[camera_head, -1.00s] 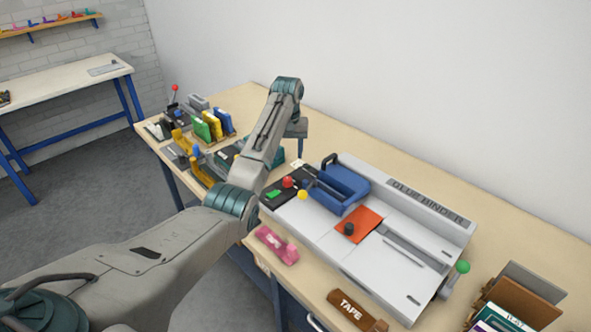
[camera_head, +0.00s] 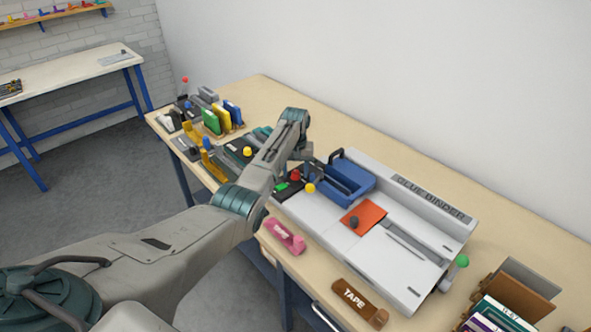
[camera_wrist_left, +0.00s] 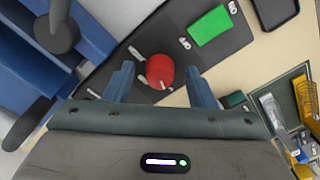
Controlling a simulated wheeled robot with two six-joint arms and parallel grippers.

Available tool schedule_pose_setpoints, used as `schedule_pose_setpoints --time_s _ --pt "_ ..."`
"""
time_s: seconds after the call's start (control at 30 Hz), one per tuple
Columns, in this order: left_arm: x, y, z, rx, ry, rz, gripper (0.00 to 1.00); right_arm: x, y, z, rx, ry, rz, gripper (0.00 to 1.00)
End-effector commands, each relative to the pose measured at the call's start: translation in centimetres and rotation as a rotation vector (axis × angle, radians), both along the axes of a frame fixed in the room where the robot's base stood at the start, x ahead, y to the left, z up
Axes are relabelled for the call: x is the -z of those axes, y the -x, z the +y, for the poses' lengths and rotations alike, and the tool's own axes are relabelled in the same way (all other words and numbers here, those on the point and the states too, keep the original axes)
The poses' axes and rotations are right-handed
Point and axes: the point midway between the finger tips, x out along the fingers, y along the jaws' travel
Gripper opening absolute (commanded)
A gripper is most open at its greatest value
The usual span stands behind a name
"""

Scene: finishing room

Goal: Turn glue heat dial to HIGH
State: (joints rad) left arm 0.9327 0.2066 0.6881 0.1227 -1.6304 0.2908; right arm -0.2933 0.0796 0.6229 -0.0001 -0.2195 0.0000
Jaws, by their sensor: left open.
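The glue binder (camera_head: 350,255) is a long grey-white machine on the wooden bench, lettered on its back rail. A red dial (camera_head: 296,175) sits on the dark panel at its left end. In the left wrist view the red dial (camera_wrist_left: 160,70) has a white pointer and small white marks beside it; I cannot read them. My left gripper (camera_wrist_left: 161,80) is open, its two fingers either side of the dial in that view; I cannot tell if they touch it. My right gripper is not in view.
A blue clamp (camera_head: 345,183) stands close by on the binder. Several tools crowd the bench's left end.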

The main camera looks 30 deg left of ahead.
Motion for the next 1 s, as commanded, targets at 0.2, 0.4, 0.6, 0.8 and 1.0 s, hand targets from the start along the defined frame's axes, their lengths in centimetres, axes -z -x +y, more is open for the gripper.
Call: schedule_pose_setpoints --time_s 0.2,0.4,0.6,0.8,1.0 --pt "0.0 0.0 0.0 0.0 0.0 0.0 0.25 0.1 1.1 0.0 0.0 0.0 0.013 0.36" --pt "0.0 0.0 0.0 0.001 0.0 0.0 0.07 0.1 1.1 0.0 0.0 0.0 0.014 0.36" --pt "-0.1 0.0 0.0 0.029 0.0 0.0 0.07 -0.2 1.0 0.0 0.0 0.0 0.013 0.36" --pt "-0.2 0.0 0.0 0.125 0.0 0.001 0.07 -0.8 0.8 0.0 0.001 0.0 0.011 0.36" --pt "-0.3 -0.1 0.0 0.288 0.0 0.0 0.07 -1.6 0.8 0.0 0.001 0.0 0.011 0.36"
